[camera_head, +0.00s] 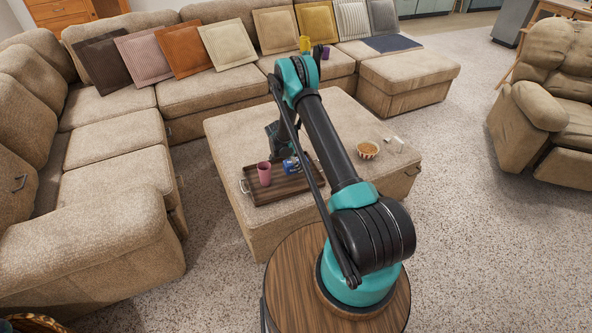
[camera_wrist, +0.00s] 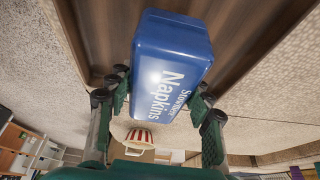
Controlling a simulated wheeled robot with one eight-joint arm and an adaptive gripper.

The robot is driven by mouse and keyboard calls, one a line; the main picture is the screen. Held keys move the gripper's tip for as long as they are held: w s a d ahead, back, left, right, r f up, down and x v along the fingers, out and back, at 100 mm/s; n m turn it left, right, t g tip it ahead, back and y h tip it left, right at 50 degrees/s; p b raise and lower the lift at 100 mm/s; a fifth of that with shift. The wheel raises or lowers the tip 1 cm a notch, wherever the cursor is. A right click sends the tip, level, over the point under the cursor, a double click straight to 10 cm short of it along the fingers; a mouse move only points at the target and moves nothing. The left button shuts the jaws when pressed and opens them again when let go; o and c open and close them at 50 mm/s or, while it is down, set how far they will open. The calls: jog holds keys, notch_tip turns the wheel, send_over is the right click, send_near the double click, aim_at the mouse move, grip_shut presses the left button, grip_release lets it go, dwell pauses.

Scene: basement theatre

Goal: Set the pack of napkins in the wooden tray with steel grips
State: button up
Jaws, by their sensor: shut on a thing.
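The pack of napkins (camera_wrist: 172,62) is a blue block with white lettering. In the wrist view it sits between the fingers of my gripper (camera_wrist: 160,90), which is shut on it. In the head view the blue pack (camera_head: 292,166) shows over the right part of the wooden tray (camera_head: 290,191), with my gripper (camera_head: 288,156) at it and partly hidden by my arm. The tray is dark striped wood with a steel grip visible at its left end. Its brown boards (camera_wrist: 240,28) lie behind the pack in the wrist view. I cannot tell whether the pack touches the tray.
A pink cup (camera_head: 264,173) stands in the tray, left of the pack. The tray is on a beige ottoman (camera_head: 232,130). A sectional sofa (camera_head: 110,135) surrounds the ottoman's left and back.

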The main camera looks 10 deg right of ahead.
jog(key=shift+f, duration=1.8)
jog(key=o, duration=1.2)
jog(key=shift+f, duration=0.1)
